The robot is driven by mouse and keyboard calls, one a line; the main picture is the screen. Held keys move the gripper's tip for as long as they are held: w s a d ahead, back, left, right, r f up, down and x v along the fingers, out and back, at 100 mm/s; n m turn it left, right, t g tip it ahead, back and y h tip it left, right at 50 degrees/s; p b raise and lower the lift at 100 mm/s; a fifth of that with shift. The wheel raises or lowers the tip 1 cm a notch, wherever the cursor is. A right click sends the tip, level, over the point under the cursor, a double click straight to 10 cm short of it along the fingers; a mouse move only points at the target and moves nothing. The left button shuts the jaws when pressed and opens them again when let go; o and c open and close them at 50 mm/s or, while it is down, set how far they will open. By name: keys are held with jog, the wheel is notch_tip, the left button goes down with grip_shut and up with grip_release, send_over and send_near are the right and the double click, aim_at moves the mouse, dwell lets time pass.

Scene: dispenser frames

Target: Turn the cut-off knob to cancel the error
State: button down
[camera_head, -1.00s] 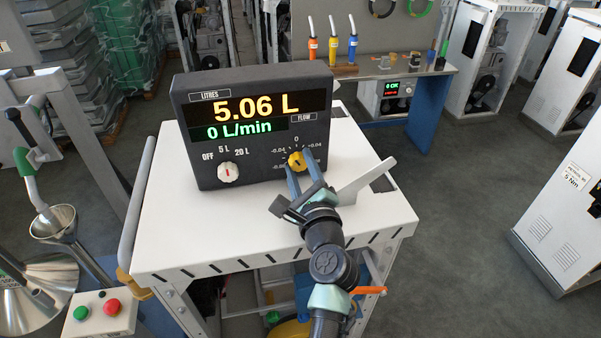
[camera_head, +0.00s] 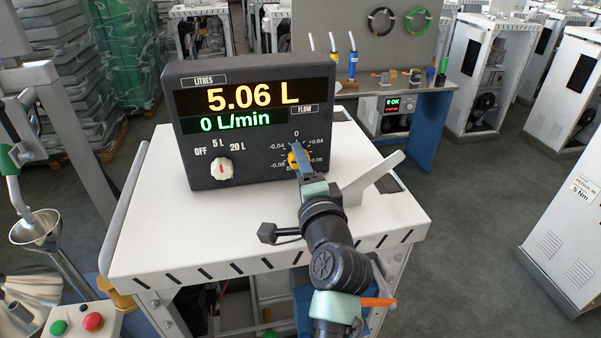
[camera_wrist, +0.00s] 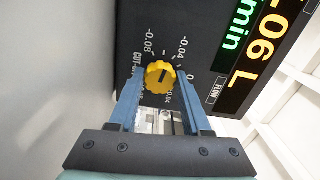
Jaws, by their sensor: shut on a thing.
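The dark meter box (camera_head: 250,120) stands on a white cart top and reads 5.06 L and 0 L/min. The yellow cut-off knob (camera_wrist: 160,77) is on its lower right face, inside a scale from -0.08 to +0.08. In the head view the knob (camera_head: 293,159) is partly hidden by my gripper (camera_head: 297,156). In the wrist view my gripper (camera_wrist: 162,90) has its blue fingers on both sides of the knob, shut on it. The knob's dark pointer mark shows in the wrist view; its exact scale value is hard to read. A white selector knob (camera_head: 221,169) points up near 5 L.
The white cart top (camera_head: 160,240) is mostly bare in front of the box. A grey-white lever-like piece (camera_head: 372,180) stands to the right of my gripper. A button box (camera_head: 75,322) and a metal funnel (camera_head: 36,228) are at the lower left.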

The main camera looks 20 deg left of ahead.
jog(key=shift+f+n+b, duration=0.15)
jog(key=shift+n+b, duration=0.25)
jog(key=shift+n, duration=0.2)
jog(key=shift+c, duration=1.8)
grip_release()
jog(key=b+v, duration=0.3)
jog(key=v, duration=1)
